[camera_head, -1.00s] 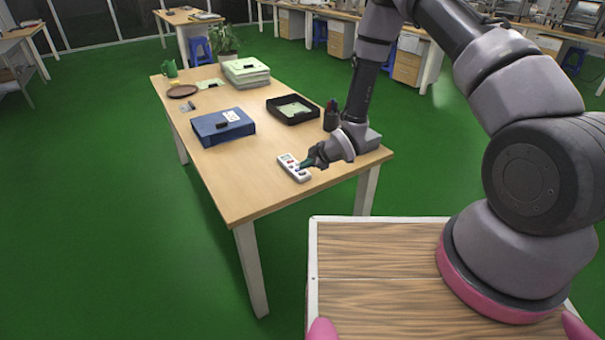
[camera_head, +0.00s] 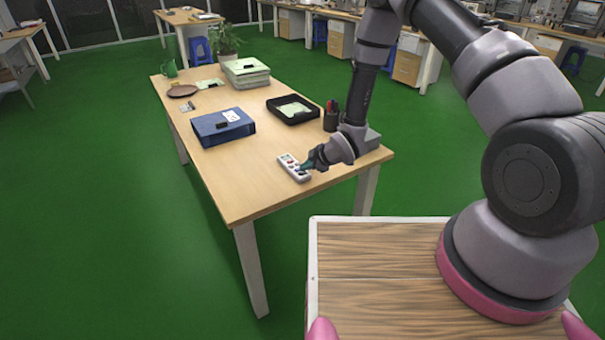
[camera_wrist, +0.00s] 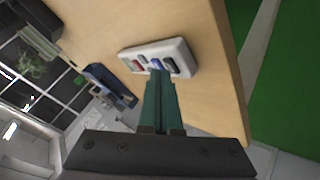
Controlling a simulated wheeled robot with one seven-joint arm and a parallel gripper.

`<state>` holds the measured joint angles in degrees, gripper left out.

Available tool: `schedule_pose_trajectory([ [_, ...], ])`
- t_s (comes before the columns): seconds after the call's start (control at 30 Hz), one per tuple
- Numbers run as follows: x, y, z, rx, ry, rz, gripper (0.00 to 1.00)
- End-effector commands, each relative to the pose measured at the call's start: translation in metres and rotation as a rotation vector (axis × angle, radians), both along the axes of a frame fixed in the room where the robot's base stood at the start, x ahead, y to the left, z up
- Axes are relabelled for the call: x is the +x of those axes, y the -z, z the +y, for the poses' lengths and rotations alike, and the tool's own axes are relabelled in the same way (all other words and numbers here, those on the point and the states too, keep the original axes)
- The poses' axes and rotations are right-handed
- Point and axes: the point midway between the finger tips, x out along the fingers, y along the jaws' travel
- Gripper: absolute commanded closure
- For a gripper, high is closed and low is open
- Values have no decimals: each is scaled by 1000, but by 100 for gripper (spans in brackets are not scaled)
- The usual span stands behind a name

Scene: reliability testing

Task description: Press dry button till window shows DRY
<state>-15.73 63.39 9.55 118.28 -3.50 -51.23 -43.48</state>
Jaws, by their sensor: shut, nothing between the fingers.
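A small white control box (camera_head: 287,161) with several coloured buttons lies on the near right part of the wooden table. In the wrist view the box (camera_wrist: 180,48) shows a red, a blue and dark buttons on its face. My gripper (camera_head: 303,169) is shut and empty, its green fingers pointing down at the box's near end. In the wrist view the fingertips (camera_wrist: 158,74) are over or at the blue button and partly cover it. I cannot tell whether they touch it. No lettering on the box or its window is readable.
The table's front left is clear.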

Motion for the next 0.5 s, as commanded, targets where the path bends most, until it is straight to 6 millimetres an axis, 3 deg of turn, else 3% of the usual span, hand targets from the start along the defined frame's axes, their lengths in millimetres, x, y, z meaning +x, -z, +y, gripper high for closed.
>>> schedule_pose_trajectory([
  [0.5, 0, 6, 0, 0, 0, 0, 100],
])
